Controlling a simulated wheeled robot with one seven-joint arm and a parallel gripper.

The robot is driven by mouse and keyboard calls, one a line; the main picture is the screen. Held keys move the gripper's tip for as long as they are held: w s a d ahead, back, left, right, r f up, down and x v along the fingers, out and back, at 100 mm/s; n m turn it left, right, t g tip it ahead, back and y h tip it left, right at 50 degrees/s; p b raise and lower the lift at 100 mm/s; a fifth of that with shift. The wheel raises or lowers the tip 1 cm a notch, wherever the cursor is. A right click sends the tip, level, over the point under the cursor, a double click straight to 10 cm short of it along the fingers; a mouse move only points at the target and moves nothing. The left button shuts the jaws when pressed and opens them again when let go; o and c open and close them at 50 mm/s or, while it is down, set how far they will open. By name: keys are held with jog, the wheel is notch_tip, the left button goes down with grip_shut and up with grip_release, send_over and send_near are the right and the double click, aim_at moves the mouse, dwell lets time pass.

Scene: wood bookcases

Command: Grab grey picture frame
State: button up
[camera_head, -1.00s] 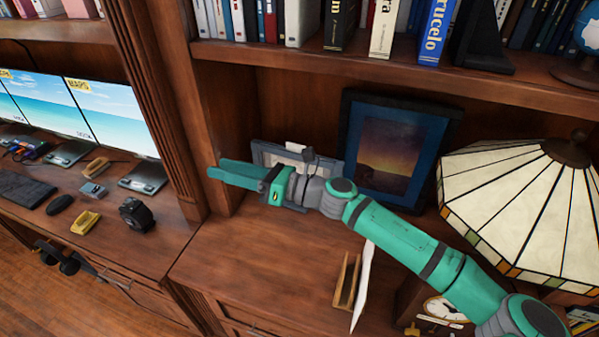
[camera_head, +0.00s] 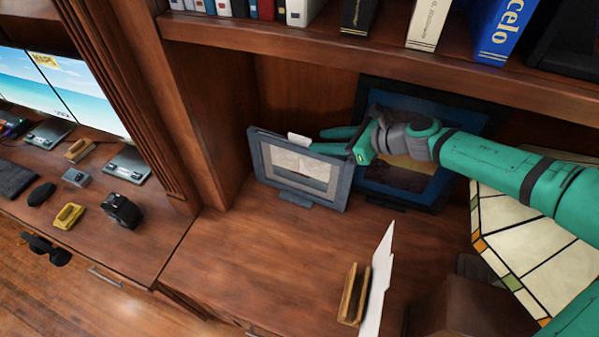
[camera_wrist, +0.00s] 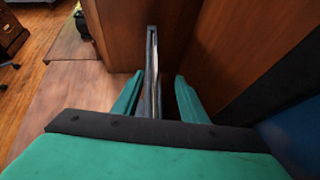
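The grey picture frame (camera_head: 297,168) stands upright on the wooden shelf, near the left side wall of the nook. It holds a pale picture inside a grey border. My gripper (camera_head: 322,140) is at its upper right edge, coming from the right. In the wrist view the frame (camera_wrist: 152,70) shows edge-on between my two green fingers (camera_wrist: 157,84). The fingers are apart, with visible gaps on both sides of the frame. Its lower part is hidden by my gripper's body in the wrist view.
A larger dark-framed picture (camera_head: 405,195) leans behind, right of the grey frame, close to my arm. A stained-glass lampshade (camera_head: 530,240) stands at the right. A wooden holder with papers (camera_head: 352,295) sits in front. A book shelf (camera_head: 400,62) hangs above. The front left surface is clear.

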aim_at(306, 146)
jog(key=shift+x, duration=1.15)
jog(key=a+f, duration=0.1)
jog(key=a, duration=0.1)
jog(key=w+a+f, duration=0.1)
jog(key=a, duration=0.1)
jog(key=shift+f, duration=0.4)
jog(key=shift+d, duration=0.1)
grip_shut()
jog(key=shift+w, duration=0.1)
jog(key=shift+d, duration=0.15)
